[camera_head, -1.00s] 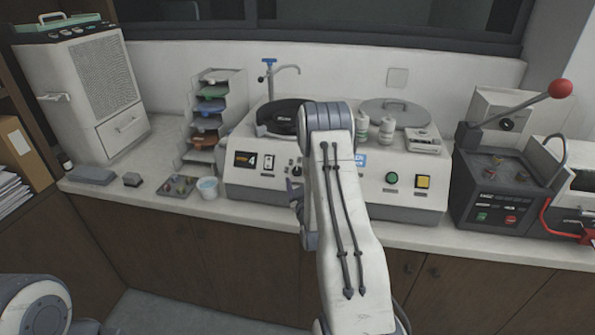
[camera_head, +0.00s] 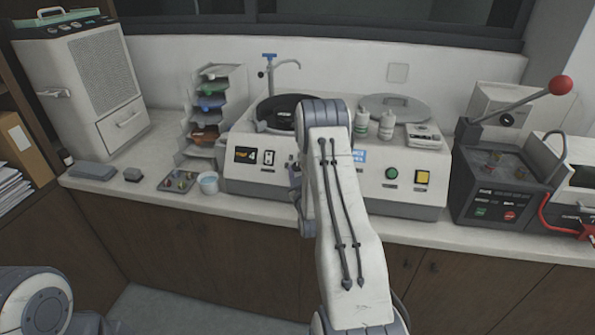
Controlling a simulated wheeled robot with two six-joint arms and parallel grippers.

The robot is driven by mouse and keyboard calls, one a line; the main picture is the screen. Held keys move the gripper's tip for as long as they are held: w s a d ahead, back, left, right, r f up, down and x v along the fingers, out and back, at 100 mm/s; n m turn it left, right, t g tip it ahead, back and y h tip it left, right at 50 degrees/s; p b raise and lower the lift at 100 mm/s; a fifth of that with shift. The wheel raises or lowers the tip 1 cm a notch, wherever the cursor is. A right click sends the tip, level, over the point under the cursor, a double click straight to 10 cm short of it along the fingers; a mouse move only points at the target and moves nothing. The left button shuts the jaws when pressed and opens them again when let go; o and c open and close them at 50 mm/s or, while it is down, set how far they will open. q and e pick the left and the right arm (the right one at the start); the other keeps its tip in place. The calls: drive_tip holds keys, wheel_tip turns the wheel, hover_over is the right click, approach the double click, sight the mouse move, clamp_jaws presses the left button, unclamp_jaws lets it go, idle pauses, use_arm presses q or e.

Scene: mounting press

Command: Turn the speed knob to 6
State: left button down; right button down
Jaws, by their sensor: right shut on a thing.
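The grinder-polisher (camera_head: 265,187) stands on the counter, with a small dark display (camera_head: 246,155) at the left of its front panel. The display seems to read 4. My right gripper (camera_head: 294,173) is at the front panel, right of the rocker switch (camera_head: 269,158), and is shut on the speed knob. The gripper and my right arm hide nearly all of the knob, so its pointer cannot be read. My left gripper is out of view; only part of my left arm shows at the bottom left.
White bottles (camera_head: 361,120) stand on top. The mounting press (camera_head: 497,190) stands right.

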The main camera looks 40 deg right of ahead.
drive_tip(key=shift+f+m+h+b, duration=0.2)
drive_tip(key=shift+m+h+b, duration=0.1)
drive_tip(key=shift+m+b, duration=0.25)
drive_tip(key=m+g+h+b, duration=0.2)
drive_tip(key=m+b, duration=0.1)
drive_tip(key=m, duration=0.1)
drive_tip(key=m+g+h+b, duration=0.2)
drive_tip(key=m+b, duration=0.2)
drive_tip(key=m+g+h+b, duration=0.1)
drive_tip(key=m+h+b, duration=0.2)
drive_tip(key=m, duration=0.1)
drive_tip(key=shift+w+a+g, duration=0.35)
drive_tip(key=shift+a+g, duration=0.05)
drive_tip(key=m+g+b, duration=0.1)
drive_tip(key=m, duration=0.1)
drive_tip(key=shift+m+g+h+b, duration=0.3)
drive_tip(key=shift+m, duration=0.05)
drive_tip(key=m+g, duration=0.1)
drive_tip(key=m, duration=0.1)
drive_tip(key=shift+w+r+m+g+b, duration=0.1)
drive_tip(key=shift+m+g+b, duration=0.2)
drive_tip(key=shift+g+b, duration=0.1)
drive_tip(key=m+g, duration=0.2)
drive_tip(key=m, duration=0.1)
drive_tip(key=shift+w+r, duration=0.1)
drive_tip(key=shift+r+m+g, duration=0.1)
drive_tip(key=shift+m+g, duration=1.2)
drive_tip(key=shift+m, duration=0.3)
drive_tip(key=shift+c, duration=2.2)
unclamp_jaws()
